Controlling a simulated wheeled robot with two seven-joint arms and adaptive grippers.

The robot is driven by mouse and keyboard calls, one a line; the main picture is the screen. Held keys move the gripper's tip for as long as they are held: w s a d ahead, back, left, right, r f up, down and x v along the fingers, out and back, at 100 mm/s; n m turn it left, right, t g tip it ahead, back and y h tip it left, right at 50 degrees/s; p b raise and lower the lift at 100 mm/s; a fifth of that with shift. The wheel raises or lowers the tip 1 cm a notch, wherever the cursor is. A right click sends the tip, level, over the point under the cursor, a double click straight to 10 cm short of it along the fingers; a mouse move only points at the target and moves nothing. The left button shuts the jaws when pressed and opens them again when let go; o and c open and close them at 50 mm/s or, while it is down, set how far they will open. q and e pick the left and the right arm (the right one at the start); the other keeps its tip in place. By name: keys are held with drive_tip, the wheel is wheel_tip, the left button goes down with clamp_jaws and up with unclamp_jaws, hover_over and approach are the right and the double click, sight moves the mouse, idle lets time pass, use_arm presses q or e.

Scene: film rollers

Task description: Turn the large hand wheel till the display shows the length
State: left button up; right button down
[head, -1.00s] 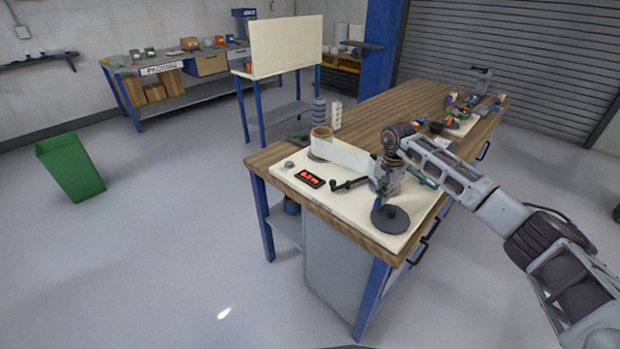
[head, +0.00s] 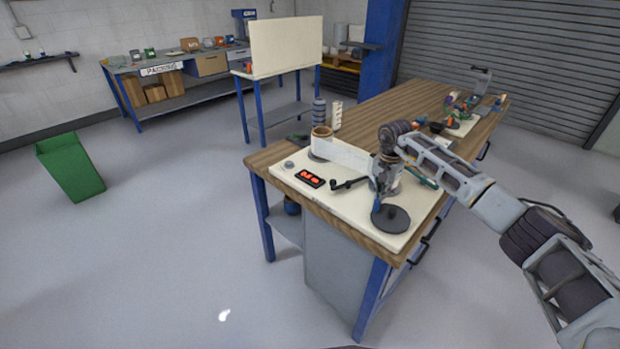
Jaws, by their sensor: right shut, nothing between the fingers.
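The large hand wheel (head: 394,220) is a dark flat disc at the front right corner of the cream board (head: 345,207). My right gripper (head: 379,197) is shut and points down at the wheel's far left edge. A blue part shows at its tip; I cannot tell whether it touches the wheel or a knob. The display (head: 310,179) is a small black box with red digits, too small to read surely. A white film strip (head: 343,152) runs from the roll (head: 321,142) on the left towards my gripper, which hides its far end. My left gripper is out of view.
A black crank-like lever (head: 349,183) lies between display and wheel. A small grey knob (head: 289,164) is left of the display. A grey ribbed bottle (head: 319,111) stands behind the roll. Small parts crowd the bench's far right end; its middle wood top (head: 385,111) is clear.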

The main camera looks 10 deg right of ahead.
drive_tip(key=shift+r, duration=0.15)
wheel_tip(320, 180, up, 7)
drive_tip(key=p, duration=0.4)
idle(0.8)
idle(0.6)
